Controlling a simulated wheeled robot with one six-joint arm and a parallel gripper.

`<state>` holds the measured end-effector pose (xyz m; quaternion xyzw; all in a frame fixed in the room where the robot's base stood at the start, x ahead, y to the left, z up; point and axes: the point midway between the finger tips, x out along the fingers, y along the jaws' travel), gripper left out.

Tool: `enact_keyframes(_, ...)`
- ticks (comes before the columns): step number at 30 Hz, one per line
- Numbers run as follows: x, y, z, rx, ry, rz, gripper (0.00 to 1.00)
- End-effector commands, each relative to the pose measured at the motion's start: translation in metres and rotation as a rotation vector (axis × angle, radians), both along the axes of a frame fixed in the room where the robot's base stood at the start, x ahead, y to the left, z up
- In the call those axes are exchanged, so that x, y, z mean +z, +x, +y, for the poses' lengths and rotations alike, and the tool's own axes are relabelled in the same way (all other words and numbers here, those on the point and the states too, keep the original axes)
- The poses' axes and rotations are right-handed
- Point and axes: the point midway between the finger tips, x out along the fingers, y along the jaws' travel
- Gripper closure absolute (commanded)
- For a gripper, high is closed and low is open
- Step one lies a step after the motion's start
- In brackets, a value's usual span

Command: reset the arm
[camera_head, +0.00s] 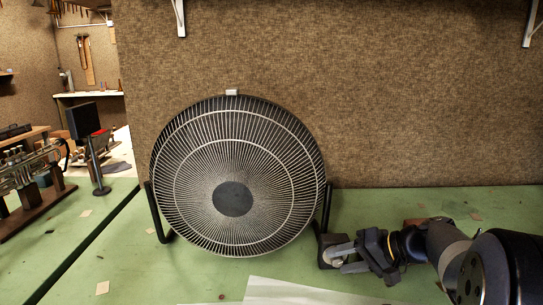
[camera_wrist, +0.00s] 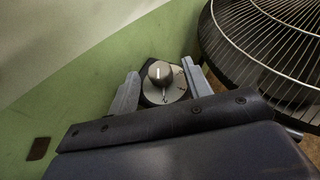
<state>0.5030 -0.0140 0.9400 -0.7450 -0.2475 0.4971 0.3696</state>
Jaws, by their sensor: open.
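My gripper (camera_head: 340,257) is low over the green bench at the right of the head view, just right of the fan's right foot. Its two grey fingers are apart. In the wrist view, my gripper (camera_wrist: 158,72) has its fingers on either side of a round dark knob (camera_wrist: 160,70) with a white mark. The knob sits on a pale dial plate on a small dark box (camera_head: 327,247). I cannot tell whether the fingers touch the box. Nothing is seen clamped between them.
A large round fan (camera_head: 235,165) stands left of my gripper, close by; its cage (camera_wrist: 270,40) also shows in the wrist view. A brown fabric wall (camera_head: 430,100) rises behind. White sheets (camera_head: 290,292) lie in front.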

Motion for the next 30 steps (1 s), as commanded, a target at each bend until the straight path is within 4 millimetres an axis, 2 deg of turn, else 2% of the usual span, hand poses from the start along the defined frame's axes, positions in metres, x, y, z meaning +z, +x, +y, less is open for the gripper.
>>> enact_keyframes(1, 0.008, 0.0, 0.002, 0.003, -0.046, -0.001, 0.53)
enact_keyframes(15, 0.011, -0.001, 0.008, 0.004, -0.44, 0.001, 0.53)
enact_keyframes(30, 0.01, 0.0, 0.013, 0.003, -0.736, 0.0, 0.53)
